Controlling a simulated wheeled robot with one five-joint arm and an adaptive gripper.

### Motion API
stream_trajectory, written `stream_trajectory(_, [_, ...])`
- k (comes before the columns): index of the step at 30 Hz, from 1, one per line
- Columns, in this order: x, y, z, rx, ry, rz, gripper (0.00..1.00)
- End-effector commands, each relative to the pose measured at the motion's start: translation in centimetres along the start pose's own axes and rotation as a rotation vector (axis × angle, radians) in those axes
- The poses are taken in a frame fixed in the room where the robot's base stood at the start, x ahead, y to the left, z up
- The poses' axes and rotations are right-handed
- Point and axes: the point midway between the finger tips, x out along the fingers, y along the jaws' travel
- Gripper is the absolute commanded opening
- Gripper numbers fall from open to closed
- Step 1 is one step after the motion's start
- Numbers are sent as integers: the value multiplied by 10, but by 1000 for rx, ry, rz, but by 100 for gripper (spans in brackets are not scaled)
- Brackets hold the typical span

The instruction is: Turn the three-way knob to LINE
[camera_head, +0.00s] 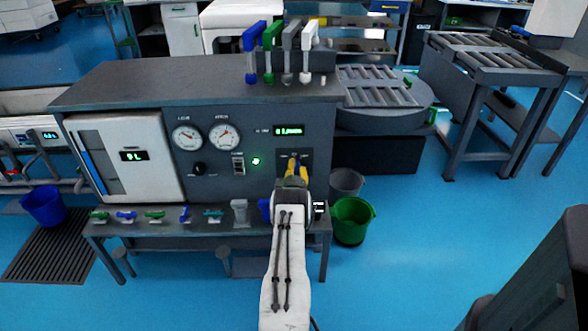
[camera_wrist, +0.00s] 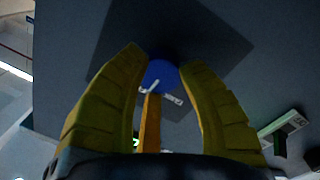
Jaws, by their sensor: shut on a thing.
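The knob (camera_wrist: 162,74) shows in the wrist view as a round blue disc with a short white mark at its lower left. It sits on a dark square plate (camera_wrist: 205,45). My gripper (camera_wrist: 167,62) has its two yellow fingers on either side of the disc, shut on it. An orange bar (camera_wrist: 151,125) runs below the disc between the fingers. In the head view my gripper (camera_head: 293,162) reaches the dark plate on the right of the grey panel (camera_head: 262,185) and hides the knob.
Two round gauges (camera_head: 205,137), a black knob (camera_head: 199,169) and a lit green lamp (camera_head: 256,161) are on the panel. Coloured levers (camera_head: 271,50) stand on top. A bench (camera_head: 160,226) juts out below. A green bucket (camera_head: 352,222) stands at right; the blue floor in front is open.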

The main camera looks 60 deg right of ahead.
Motion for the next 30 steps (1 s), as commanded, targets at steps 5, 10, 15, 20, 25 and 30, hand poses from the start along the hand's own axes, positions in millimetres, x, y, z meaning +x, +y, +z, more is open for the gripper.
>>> stream_trajectory(5, [1, 0, -5, 0, 9, 3, 3])
stream_trajectory(10, [2, 1, -7, 2, 11, 3, 3])
stream_trajectory(15, [2, 1, -8, 6, 13, 4, 3])
stream_trajectory(20, [2, 1, -9, 14, 15, 5, 3])
stream_trajectory(25, [3, 2, -10, 33, 17, 5, 3])
stream_trajectory(30, [3, 2, -10, 82, 16, 4, 3])
